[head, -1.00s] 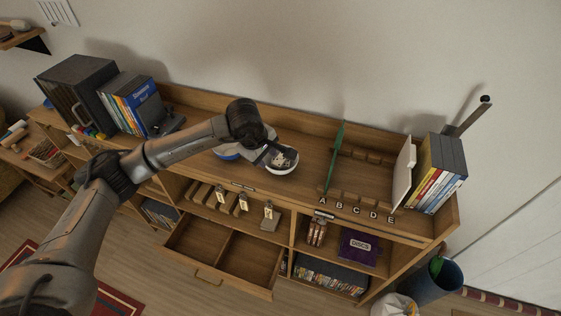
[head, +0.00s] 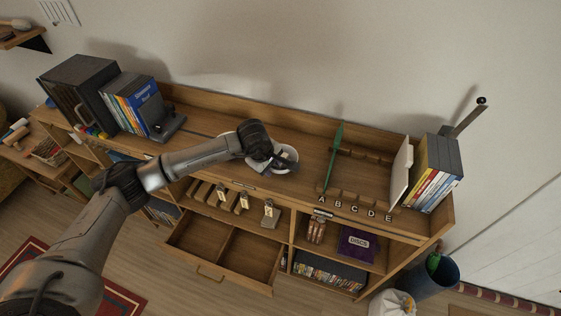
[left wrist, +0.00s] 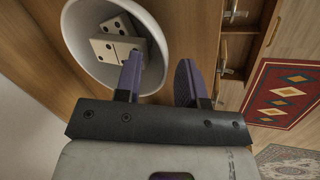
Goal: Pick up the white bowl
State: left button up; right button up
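The white bowl (head: 291,153) stands on the top of the wooden shelf unit, partly hidden by my left gripper (head: 284,163). In the left wrist view the bowl (left wrist: 88,68) holds white domino tiles with black dots (left wrist: 116,43). My left gripper (left wrist: 158,60) is open there. One finger overlaps the inside of the bowl and the other is outside, with the bowl's rim between them. I cannot tell whether either finger touches the bowl. My right gripper is not in view.
A green upright divider (head: 334,157) and lettered slots stand right of the bowl. Books (head: 433,174) stand at the right end; a dark case (head: 80,88) and more books (head: 131,103) at the left. An open drawer (head: 226,252) juts out below.

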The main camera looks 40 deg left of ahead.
pick_arm(q)
jog(key=shift+c, duration=0.4)
grip_shut()
